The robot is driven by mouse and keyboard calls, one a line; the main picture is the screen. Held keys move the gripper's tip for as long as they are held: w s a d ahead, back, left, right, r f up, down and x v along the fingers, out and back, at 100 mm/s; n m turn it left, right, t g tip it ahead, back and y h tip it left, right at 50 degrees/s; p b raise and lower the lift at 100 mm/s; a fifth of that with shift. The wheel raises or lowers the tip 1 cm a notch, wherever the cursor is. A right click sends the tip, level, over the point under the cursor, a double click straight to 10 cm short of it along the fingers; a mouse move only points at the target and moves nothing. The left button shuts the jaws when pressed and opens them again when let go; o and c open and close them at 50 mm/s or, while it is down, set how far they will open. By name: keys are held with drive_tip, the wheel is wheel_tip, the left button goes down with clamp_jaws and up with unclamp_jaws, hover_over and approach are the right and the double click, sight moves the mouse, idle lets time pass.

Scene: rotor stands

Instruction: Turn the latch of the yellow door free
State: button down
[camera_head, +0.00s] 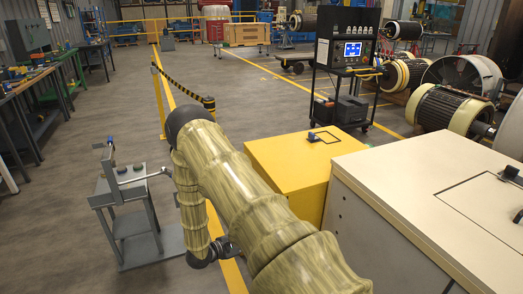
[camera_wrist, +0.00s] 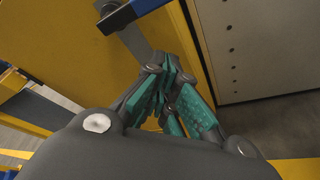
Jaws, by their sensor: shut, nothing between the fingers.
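The yellow cabinet (camera_head: 290,165) stands right of my arm in the head view; the side with its door faces away from that camera. In the wrist view the yellow door (camera_wrist: 60,45) fills the upper left. A latch with a grey metal arm (camera_wrist: 135,42) and a blue grip (camera_wrist: 140,8) shows at the top edge, partly cut off. My gripper (camera_wrist: 172,85) is shut and empty, its teal-padded fingers just below the grey arm. I cannot tell whether they touch it. In the head view my gripper (camera_head: 228,248) is small and dark, low beside the yellow cabinet, partly hidden by my arm.
A beige cabinet (camera_head: 400,220) stands close on the right; its grey side panel (camera_wrist: 260,45) shows in the wrist view. A grey stand (camera_head: 135,205) with a metal rod is on the left. Open floor (camera_head: 110,115) lies beyond, with a striped barrier (camera_head: 180,85).

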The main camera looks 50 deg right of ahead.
drive_tip(key=w+a, duration=0.1)
drive_tip(key=w+a+r, duration=0.1)
drive_tip(key=a, duration=0.1)
drive_tip(key=shift+a+r, duration=0.1)
idle(0.7)
drive_tip(key=s+a+f+m+t+y+p, duration=0.15)
drive_tip(key=a+f+t+y, duration=0.3)
drive_tip(key=a, duration=0.45)
drive_tip(key=s+a+f+t+y, duration=0.35)
drive_tip(key=a+f, duration=0.25)
drive_tip(key=a, duration=0.3)
drive_tip(key=s+a+m+g+y, duration=0.1)
drive_tip(key=s+a+m+y, duration=0.1)
drive_tip(key=s+a, duration=0.6)
drive_tip(key=s+a+r+m+g+y+p, duration=0.1)
drive_tip(key=s+a+y, duration=0.3)
drive_tip(key=s+a, duration=0.4)
drive_tip(key=s+m+g, duration=0.1)
drive_tip(key=s, duration=0.3)
drive_tip(key=shift+s+a+g+y, duration=0.25)
drive_tip(key=shift+s+g+y, duration=0.05)
drive_tip(key=shift+s+y, duration=0.1)
